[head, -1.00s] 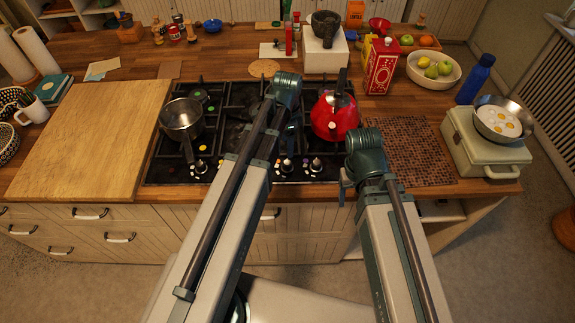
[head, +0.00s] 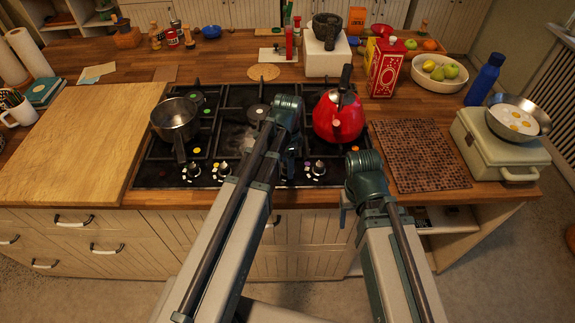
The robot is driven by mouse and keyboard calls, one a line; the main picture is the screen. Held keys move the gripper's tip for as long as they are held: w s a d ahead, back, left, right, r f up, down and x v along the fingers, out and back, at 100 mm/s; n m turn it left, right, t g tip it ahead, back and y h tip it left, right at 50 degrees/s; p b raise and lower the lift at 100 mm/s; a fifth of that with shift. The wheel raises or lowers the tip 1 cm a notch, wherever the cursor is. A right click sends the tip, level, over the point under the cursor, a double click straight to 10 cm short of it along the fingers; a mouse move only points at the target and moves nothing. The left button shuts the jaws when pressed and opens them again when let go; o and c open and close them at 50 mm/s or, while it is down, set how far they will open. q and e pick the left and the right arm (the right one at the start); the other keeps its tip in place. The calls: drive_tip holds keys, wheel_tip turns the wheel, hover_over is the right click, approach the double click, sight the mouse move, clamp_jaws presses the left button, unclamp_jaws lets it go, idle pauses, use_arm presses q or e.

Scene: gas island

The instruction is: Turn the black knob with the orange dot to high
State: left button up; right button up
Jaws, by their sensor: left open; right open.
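The black stove (head: 237,140) has a row of black knobs along its front edge. Two knobs show left of my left arm, one of them this left knob (head: 193,170), and another knob (head: 318,168) shows right of it. Small coloured dots lie near them, too small to match an orange one to a knob. My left gripper (head: 290,150) hangs over the stove's front middle, mostly hidden behind its wrist, and may cover a knob. My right gripper (head: 344,203) is by the counter's front edge, right of the knobs, partly hidden. Both are open, with nothing seen in them.
A steel pot (head: 175,119) stands on the stove's left, its handle toward the knobs. A red kettle (head: 338,118) stands on the right, close to my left gripper. A wooden board (head: 80,145) and a brown mosaic mat (head: 420,155) flank the stove.

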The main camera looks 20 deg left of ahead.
use_arm(q)
clamp_jaws()
drive_tip(key=shift+n, duration=0.3)
drive_tip(key=n, duration=1.3)
idle(0.4)
idle(0.4)
unclamp_jaws()
